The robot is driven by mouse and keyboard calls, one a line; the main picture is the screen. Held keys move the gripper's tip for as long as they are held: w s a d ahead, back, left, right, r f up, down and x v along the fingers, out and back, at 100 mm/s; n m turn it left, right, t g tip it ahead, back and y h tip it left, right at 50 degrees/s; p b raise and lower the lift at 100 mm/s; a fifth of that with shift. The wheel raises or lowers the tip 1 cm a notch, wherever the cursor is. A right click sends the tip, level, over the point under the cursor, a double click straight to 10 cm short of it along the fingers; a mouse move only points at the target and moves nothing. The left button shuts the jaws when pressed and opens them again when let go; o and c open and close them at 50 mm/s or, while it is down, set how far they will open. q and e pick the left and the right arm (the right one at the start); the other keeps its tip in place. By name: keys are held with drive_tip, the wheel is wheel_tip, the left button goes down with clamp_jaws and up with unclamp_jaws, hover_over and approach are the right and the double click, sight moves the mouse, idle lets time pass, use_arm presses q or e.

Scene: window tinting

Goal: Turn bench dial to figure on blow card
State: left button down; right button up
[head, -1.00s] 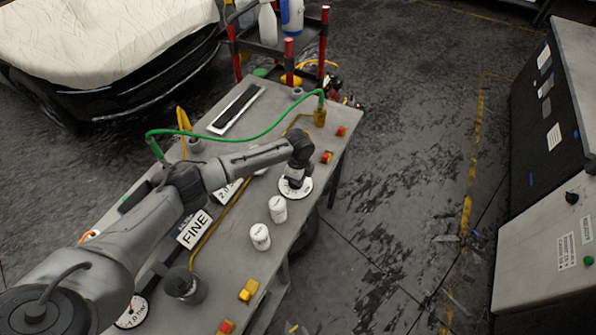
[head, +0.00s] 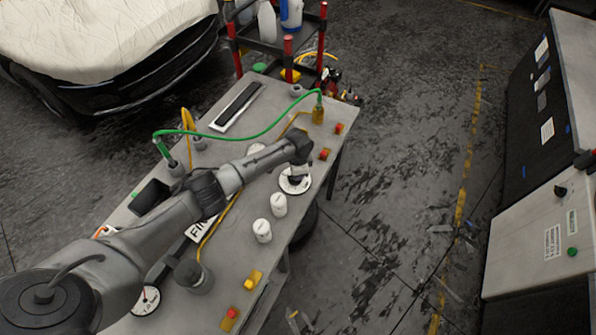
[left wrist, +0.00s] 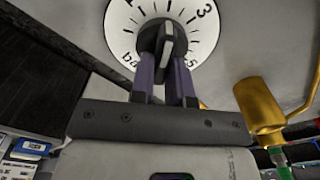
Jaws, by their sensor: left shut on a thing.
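The bench dial (head: 295,181) is a round white face near the bench's right edge. In the left wrist view its face (left wrist: 207,48) carries black tick marks, a 3 and a 5, and lettering partly hidden. My left gripper (left wrist: 165,68) is shut on the dark knob (left wrist: 168,38), one purple finger on each side. In the head view the left gripper (head: 299,172) is over the dial from above, hiding part of it. A card reading FIN (head: 200,230) is partly covered by my left arm. No card figure is readable. My right gripper is not clearly seen.
Two white tubs (head: 270,219) stand near the dial. A brass fitting (head: 318,114) with a green hose (head: 245,137) is beyond it, also visible in the left wrist view (left wrist: 260,105). Red and yellow buttons line the right edge. Another white gauge (head: 146,300) is at the near end.

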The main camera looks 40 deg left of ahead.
use_arm(q)
drive_tip(key=shift+r, duration=0.1)
idle(0.4)
drive_tip(key=c, duration=1.1)
unclamp_jaws()
wheel_tip(320, 180, up, 14)
drive_tip(key=p, duration=0.1)
